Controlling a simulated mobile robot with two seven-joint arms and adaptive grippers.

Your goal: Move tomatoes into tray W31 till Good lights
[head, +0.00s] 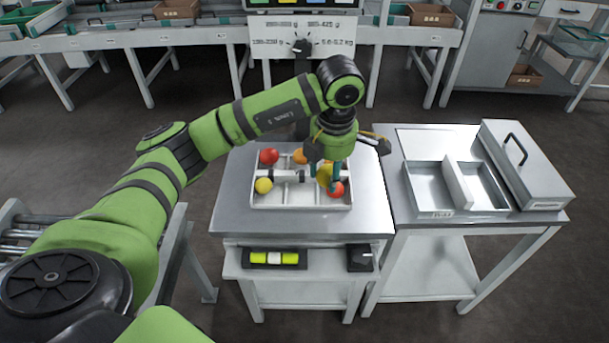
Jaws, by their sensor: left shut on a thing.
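My left gripper (328,182) points down over the right part of a white divided tray (300,207). It is shut on a yellow tomato (324,172), partly hidden by the fingers. A red tomato (338,189) lies just beside the fingers. A red tomato (268,156) is at the tray's back left, an orange one (300,156) at the back middle, and a yellow one (263,185) at the front left. To the right stands an empty metal tray (430,187) with two compartments; its small front label is too small to read. My right gripper is out of view.
A grey lidded box (522,160) with a black handle stands right of the metal tray. A holder with a yellow-green cylinder (274,258) and a black box (360,258) sit on the front shelf. A panel with a dial (302,46) and coloured lamps stands behind.

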